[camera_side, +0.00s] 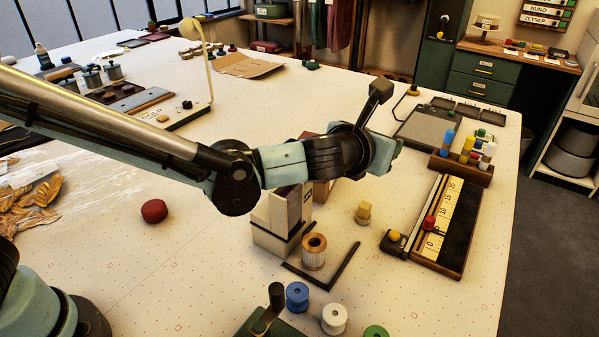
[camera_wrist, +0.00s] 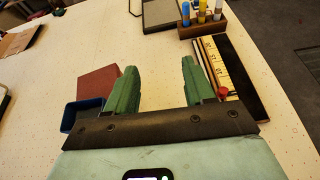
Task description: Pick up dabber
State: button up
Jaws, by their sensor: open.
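No object is plainly marked as the dabber. The likeliest candidates are the upright coloured tubes in a brown wooden rack (camera_side: 460,168), among them a blue-topped tube (camera_side: 447,143) and a yellow tube (camera_side: 467,146). The rack (camera_wrist: 203,30) stands at the top right of the wrist view, beyond my fingertips. My gripper (camera_wrist: 159,65) is open, with both green fingers spread and only bare table showing between them. It is apart from the rack. In the side view, the wrist hides most of the fingers.
A ruler board (camera_side: 440,228) lies in front of the rack. A small yellow block (camera_side: 363,213), a thread spool (camera_side: 314,253) and a black angled bar (camera_side: 338,272) are nearby. In the wrist view, a reddish box (camera_wrist: 97,83) and a dark-blue box (camera_wrist: 80,115) are by the left finger.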

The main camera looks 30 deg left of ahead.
aim_at(367, 205)
jog(key=f, duration=1.6)
jog(key=shift+a+f, duration=0.1)
jog(key=shift+a, duration=0.3)
jog(key=x, duration=0.5)
jog(key=shift+f, duration=0.1)
grip_shut()
